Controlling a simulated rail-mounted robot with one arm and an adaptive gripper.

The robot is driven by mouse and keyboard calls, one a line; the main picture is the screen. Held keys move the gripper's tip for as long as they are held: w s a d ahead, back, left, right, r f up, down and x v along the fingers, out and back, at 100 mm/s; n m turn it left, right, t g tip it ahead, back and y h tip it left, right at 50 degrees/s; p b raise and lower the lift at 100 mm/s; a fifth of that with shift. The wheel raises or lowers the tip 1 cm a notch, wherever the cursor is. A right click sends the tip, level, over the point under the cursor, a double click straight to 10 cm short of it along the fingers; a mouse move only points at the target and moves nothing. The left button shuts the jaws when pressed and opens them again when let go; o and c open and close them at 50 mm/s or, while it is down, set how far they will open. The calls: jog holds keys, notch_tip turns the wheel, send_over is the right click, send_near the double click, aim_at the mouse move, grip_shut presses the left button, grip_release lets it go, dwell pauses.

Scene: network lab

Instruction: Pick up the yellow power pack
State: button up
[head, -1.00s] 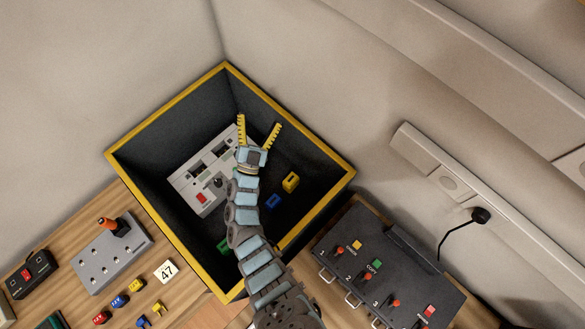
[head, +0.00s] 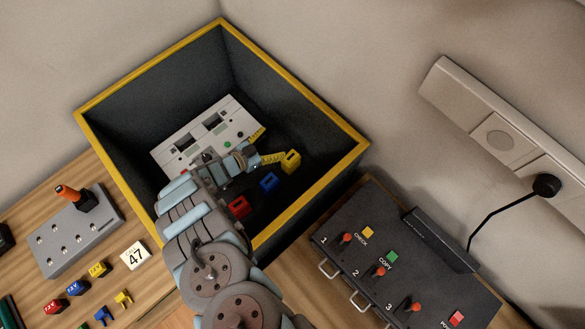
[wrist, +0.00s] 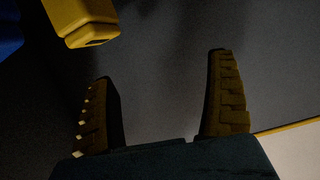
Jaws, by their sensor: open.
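A yellow power pack (head: 290,161) lies on the floor of the dark, yellow-rimmed bin (head: 318,103), toward its right side. In the wrist view the yellow pack (wrist: 92,24) is at the upper left, beyond and above the left finger, not between the fingers. My gripper (head: 264,146) is down inside the bin, open and empty, just left of the pack. Its right finger in the head view looks very near the pack; whether they touch I cannot tell. In the wrist view the gripper (wrist: 160,68) has bare dark floor between its fingers.
A blue pack (head: 269,183) and a red pack (head: 239,208) lie near the yellow one. A light grey panel unit (head: 225,117) takes the bin's left and back floor. Outside are a black console (head: 375,265), a grey switch box (head: 70,240) and several small packs (head: 75,287).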

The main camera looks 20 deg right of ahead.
aim_at(289, 158)
jog(key=s+a+f+g+b, duration=0.2)
jog(key=s+f+g+b, duration=0.1)
jog(key=s, duration=0.2)
jog(key=shift+t+y, duration=0.3)
jog(key=shift+y, duration=0.1)
jog(key=shift+x, duration=3.75)
jog(key=shift+s+a+f, duration=0.1)
jog(key=shift+c, duration=0.5)
jog(key=c, duration=1.4)
